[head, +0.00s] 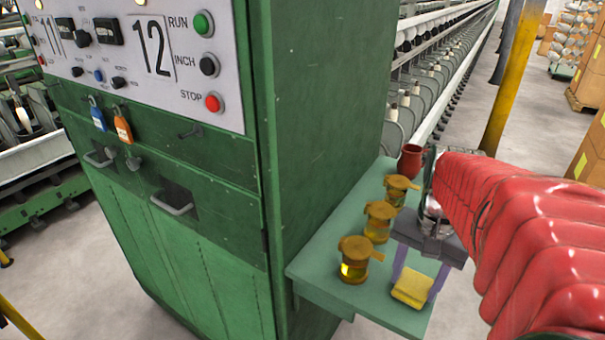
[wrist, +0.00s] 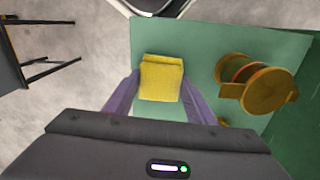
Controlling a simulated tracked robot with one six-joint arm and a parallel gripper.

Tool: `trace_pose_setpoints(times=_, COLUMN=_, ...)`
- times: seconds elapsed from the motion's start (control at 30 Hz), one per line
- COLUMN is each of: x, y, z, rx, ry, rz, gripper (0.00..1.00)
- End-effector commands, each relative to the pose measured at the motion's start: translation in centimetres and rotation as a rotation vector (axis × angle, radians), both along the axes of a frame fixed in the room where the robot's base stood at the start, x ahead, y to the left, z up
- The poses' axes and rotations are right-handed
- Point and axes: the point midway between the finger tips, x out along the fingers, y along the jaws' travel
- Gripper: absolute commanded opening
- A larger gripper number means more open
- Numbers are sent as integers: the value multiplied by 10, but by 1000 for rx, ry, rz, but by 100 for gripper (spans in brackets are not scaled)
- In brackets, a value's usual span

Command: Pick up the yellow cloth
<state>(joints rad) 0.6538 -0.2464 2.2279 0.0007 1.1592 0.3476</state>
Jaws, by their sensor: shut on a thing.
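The yellow cloth (head: 412,288) is a folded square pad at the front right part of the green shelf. My gripper (head: 415,282) reaches down over the shelf, with its purple fingers on either side of the cloth. In the wrist view the cloth (wrist: 161,78) sits between the two fingertips (wrist: 161,84), and the fingers are shut on it. I cannot tell whether the cloth touches the shelf or is just above it.
The green shelf (head: 318,272) juts from a green machine cabinet (head: 320,130). Several amber lidded jars (head: 356,262) stand in a row left of my gripper, with a dark red pot (head: 410,160) at the back. A yellow post (head: 512,75) stands behind.

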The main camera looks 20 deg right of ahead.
Motion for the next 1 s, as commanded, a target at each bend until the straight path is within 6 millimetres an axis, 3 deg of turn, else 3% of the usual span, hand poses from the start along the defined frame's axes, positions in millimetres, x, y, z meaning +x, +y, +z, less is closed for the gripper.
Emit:
trace_pose_setpoints(times=0.27, x=1, y=-1, z=14, rx=-2, ry=-2, rz=0, gripper=28)
trace_pose_setpoints(times=0.73, x=1, y=0, z=89, rx=-2, ry=-1, rz=0, gripper=28)
trace_pose_setpoints(times=1.0, x=0, y=0, z=101, rx=0, ry=1, rz=0, gripper=28)
